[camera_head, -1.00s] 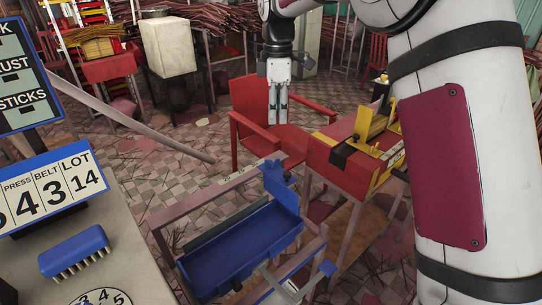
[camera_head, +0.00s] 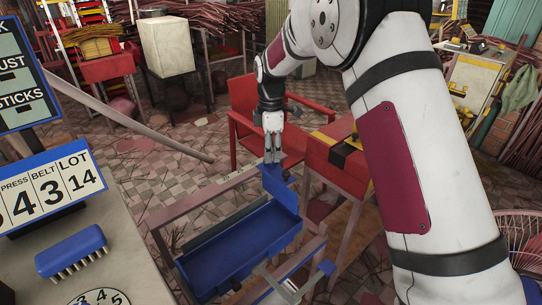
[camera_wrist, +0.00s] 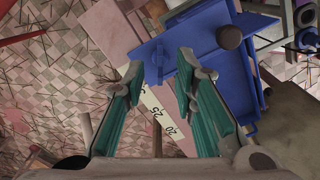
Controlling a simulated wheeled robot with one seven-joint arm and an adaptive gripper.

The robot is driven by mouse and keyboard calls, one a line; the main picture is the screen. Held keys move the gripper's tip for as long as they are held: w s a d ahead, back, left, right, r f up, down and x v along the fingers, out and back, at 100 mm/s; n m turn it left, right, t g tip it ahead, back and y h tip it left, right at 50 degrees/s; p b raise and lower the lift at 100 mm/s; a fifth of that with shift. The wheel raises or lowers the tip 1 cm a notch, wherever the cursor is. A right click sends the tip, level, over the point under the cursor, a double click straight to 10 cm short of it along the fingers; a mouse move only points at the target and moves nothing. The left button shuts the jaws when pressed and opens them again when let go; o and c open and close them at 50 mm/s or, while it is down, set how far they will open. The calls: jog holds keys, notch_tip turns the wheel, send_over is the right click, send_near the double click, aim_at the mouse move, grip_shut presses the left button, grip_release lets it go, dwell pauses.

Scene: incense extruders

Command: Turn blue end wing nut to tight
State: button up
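A blue winged piece (camera_wrist: 154,62), which looks like the wing nut, shows between my fingertips in the wrist view, over the end of a pinkish rail. In the head view my gripper (camera_head: 272,158) points down just above the blue upright end (camera_head: 279,187) of a blue trough (camera_head: 240,250); the wing nut is hard to pick out there. In the wrist view the teal-padded fingers of my gripper (camera_wrist: 161,68) are apart with a clear gap. I cannot tell whether they touch the blue piece.
A pale scale strip (camera_wrist: 160,115) with numbers lies along the rail. A red chair (camera_head: 240,115) and a red table (camera_head: 335,165) stand close behind and right of the gripper. A bench with a blue brush (camera_head: 72,250) and a number sign (camera_head: 50,187) is at left.

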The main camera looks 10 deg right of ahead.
jog(key=shift+f, duration=1.05)
grip_shut()
